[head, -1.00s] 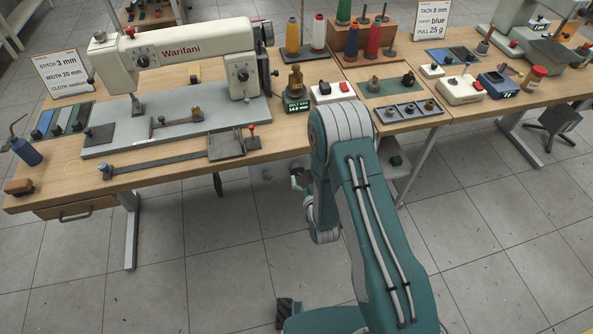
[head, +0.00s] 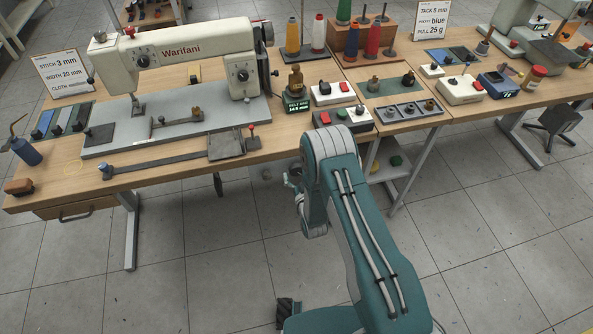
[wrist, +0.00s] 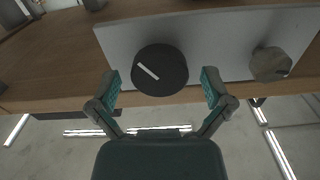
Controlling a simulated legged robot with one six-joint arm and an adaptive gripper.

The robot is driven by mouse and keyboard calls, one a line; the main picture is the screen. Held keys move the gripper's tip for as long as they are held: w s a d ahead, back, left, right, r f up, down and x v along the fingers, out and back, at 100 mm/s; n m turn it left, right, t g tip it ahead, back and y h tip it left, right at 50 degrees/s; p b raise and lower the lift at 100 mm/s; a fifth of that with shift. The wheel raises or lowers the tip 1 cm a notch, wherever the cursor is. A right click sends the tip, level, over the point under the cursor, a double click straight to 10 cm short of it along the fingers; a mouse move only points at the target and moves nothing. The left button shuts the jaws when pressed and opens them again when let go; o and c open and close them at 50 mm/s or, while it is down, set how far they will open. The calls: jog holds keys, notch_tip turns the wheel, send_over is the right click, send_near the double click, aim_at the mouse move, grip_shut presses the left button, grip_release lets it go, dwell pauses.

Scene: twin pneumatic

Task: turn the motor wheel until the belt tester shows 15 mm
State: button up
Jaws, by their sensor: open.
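The belt tester (head: 296,102) is a small dark box with a green display on the table, right of the sewing machine (head: 190,55). Its digits are small and seem to read 14.9 mm. In the wrist view a round black wheel (wrist: 160,70) with a white line mark stands on a grey plate; I take it for the motor wheel. The line slants from upper left to lower right. My gripper (wrist: 162,87) is open, with one teal finger on each side of the wheel and visible gaps. In the head view my arm hides most of the gripper, and the wheel is not seen.
A smaller grey-brown knob (wrist: 270,64) stands on the same plate, right of the wheel. The wooden table edge runs below the plate. In the head view, boxes with red buttons (head: 326,117) and a tray (head: 406,111) lie near my arm.

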jog(key=shift+w+a, duration=0.15)
jog(key=shift+w, duration=0.5)
jog(key=c, duration=1.1)
jog(key=shift+o, duration=0.2)
jog(key=shift+n, duration=1.6)
jog(key=shift+r, duration=0.1)
